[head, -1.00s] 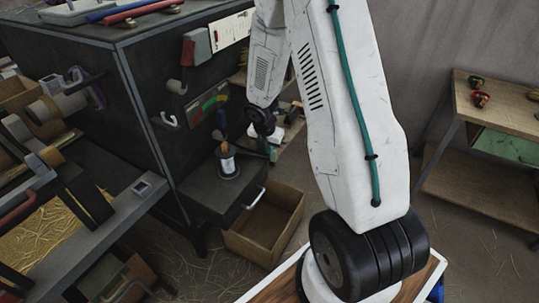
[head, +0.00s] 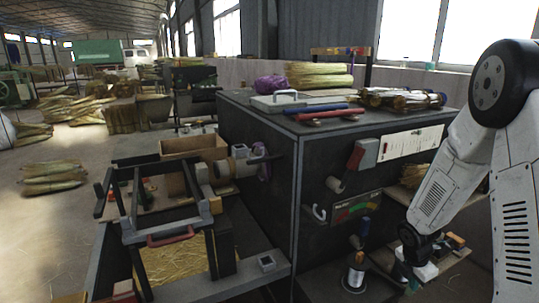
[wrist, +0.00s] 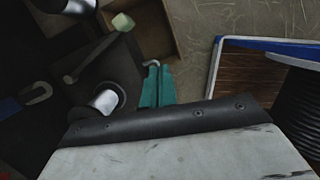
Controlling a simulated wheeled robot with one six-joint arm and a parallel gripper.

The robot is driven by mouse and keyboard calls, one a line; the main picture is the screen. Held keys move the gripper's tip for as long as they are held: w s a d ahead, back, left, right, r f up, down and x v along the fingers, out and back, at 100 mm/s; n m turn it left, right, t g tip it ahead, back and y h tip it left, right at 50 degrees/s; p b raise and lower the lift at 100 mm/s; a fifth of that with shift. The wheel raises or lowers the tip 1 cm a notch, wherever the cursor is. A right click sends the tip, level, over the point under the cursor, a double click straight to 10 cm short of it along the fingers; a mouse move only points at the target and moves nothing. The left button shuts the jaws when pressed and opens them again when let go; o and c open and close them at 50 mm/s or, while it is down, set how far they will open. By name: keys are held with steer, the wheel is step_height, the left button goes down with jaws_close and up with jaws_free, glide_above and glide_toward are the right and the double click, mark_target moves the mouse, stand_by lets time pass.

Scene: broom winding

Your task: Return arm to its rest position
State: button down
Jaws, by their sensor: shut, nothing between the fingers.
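My white arm (head: 515,200) is bent at the right of the head view, with its wrist hanging low beside the dark machine. My gripper (head: 412,284) is small and partly hidden there. In the wrist view my gripper (wrist: 158,84) shows as two teal fingers close together, with nothing visible between them. A wire spool (head: 356,272) stands upright on the machine's low ledge, left of my gripper. It also shows in the wrist view (wrist: 106,101), apart from the fingers.
The dark machine (head: 262,170) fills the middle, with straw bundles (head: 318,75) and tools on top. A frame with a red handle (head: 170,238) stands left. Open floor (head: 60,240) lies further left.

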steer(key=s+a+r+m+y, duration=0.1)
steer(key=s+a+r+m, duration=0.5)
steer(key=r, duration=0.4)
steer(key=s+a+r+m, duration=0.7)
steer(key=s+r, duration=0.4)
steer(key=s+a+r+m+t+y, duration=0.1)
steer(key=s+a+r+m, duration=0.5)
steer(key=s+r, duration=0.3)
steer(key=shift+a+r+m+y, duration=0.2)
steer(key=shift+r+m+y, duration=0.1)
steer(key=shift+r+m, duration=0.5)
